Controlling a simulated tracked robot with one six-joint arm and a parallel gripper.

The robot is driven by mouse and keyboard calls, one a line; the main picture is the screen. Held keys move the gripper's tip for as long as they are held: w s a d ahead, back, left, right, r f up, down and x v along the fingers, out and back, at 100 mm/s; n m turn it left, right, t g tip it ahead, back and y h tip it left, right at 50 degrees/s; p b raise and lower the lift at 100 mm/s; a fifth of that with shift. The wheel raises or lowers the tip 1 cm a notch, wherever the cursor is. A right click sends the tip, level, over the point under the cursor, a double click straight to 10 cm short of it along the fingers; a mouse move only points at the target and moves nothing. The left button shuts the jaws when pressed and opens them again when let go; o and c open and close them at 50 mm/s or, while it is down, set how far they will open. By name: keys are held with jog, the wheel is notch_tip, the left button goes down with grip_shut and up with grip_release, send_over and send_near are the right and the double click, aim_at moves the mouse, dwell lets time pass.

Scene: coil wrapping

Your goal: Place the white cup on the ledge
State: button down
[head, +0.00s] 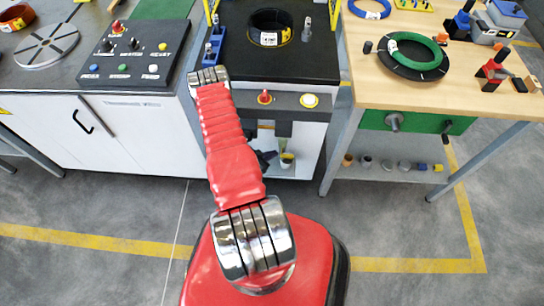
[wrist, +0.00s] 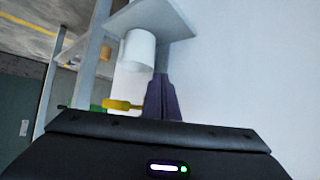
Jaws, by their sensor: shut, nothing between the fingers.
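The white cup (wrist: 138,50) stands on the grey ledge (wrist: 172,20) in the wrist view, which shows the scene upside down. In the head view my gripper (head: 270,157) is dark and partly hidden beside the cup.
The wooden bench (head: 400,95) stands on the right, with several small items on its lower shelf (head: 380,172). A white cabinet (head: 140,135) is on the left. A red button (head: 265,97) sits above the ledge. The floor in front is clear.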

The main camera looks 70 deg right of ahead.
jog(key=w+a, duration=0.6)
jog(key=a, duration=0.4)
jog(key=shift+a, duration=0.15)
dwell(0.4)
